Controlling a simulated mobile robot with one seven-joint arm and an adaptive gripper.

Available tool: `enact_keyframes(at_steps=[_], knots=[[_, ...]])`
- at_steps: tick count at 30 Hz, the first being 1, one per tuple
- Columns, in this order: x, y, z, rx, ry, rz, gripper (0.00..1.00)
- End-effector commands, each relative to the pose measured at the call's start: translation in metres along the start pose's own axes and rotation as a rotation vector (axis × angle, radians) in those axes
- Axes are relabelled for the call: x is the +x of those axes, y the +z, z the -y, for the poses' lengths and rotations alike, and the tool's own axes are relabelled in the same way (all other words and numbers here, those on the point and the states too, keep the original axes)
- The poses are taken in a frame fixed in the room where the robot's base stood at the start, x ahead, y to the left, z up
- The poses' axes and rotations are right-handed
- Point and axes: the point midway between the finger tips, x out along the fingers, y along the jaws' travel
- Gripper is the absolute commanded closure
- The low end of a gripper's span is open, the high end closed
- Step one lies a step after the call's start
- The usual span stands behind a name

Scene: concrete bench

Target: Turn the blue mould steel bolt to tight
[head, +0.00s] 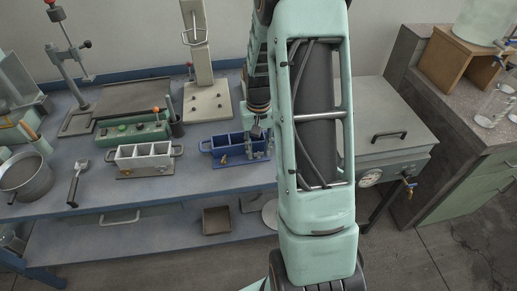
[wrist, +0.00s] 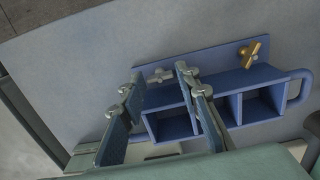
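The blue mould (wrist: 185,124) is a three-compartment box with end handles, and it also shows in the head view (head: 222,150). In the wrist view its steel bolt (wrist: 160,75), a small grey winged head, lies between my fingertips. My gripper (wrist: 159,72) is open, with a finger on either side of the bolt and gaps showing; I cannot tell their height relative to it. A brass bolt (wrist: 250,53) sits farther right on the same edge of the mould. In the head view my gripper (head: 258,143) is over the mould's right part, and my arm hides some of that area.
A pale mould (head: 145,160) stands left of the blue one on the bench (head: 150,193). Behind are a green box with an orange knob (head: 132,132) and a cream stand (head: 207,105). A pan (head: 27,178) and scoop (head: 77,183) lie left. A lidded steel box (head: 385,125) stands right.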

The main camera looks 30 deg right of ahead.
Motion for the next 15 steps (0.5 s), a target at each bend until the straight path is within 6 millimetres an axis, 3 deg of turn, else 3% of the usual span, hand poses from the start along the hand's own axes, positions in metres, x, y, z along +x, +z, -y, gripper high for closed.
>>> enact_keyframes(at_steps=[1,7,15], knots=[[-0.0002,-0.0001,0.0,0.0,0.0,0.0,0.78],[-0.0003,-0.0001,0.0,0.0,0.0,0.0,1.0],[0.0006,-0.0003,0.0003,0.136,0.001,-0.001,1.0]])
